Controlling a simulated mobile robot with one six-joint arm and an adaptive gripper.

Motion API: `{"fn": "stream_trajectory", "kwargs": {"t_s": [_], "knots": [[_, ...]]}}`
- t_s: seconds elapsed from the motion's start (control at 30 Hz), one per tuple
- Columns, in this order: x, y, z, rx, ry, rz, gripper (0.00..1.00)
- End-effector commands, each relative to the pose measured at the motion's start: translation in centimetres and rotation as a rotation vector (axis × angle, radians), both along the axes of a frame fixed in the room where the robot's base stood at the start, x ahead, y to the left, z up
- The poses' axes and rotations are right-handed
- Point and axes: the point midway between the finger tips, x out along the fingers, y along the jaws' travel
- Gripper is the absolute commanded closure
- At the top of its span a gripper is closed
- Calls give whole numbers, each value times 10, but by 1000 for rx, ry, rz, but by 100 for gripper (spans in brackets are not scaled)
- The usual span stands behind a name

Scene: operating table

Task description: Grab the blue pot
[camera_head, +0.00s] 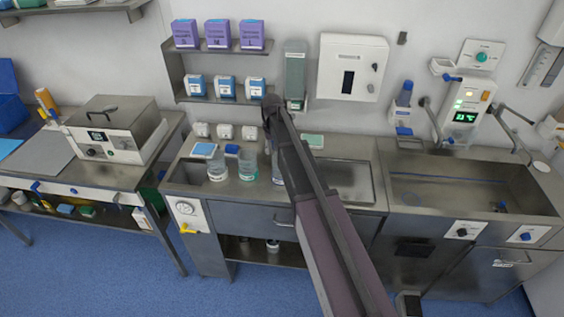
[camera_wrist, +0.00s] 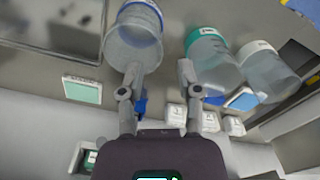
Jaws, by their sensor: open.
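The blue pot (camera_wrist: 135,42) is a clear round container with a blue band, at the upper left of the wrist view. In the head view it is mostly hidden behind my arm, with only a sliver (camera_head: 277,175) showing on the steel counter. My gripper (camera_wrist: 160,72) is open, with nothing between its fingers. Its left fingertip overlaps the pot's edge in the wrist view; I cannot tell if they touch. In the head view my gripper (camera_head: 272,106) is above the counter, near the low shelf.
A teal-banded pot (camera_wrist: 212,58) stands beside the blue pot, and another clear pot (camera_wrist: 265,72) is beyond it. Several white boxes (camera_head: 225,131) line the wall. A shelf (camera_head: 196,97) with boxes hangs above. A sink (camera_head: 345,180) lies to the right.

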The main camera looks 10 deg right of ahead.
Motion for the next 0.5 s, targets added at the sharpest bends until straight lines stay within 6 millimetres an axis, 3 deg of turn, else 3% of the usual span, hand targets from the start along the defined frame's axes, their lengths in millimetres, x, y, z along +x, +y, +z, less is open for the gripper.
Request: {"fn": "stream_trajectory", "kwargs": {"t_s": [0.03,0.13,0.5], "knots": [[11,2,9,0,0,3,55],[19,3,13,0,0,5,55],[21,4,13,0,0,6,55]]}}
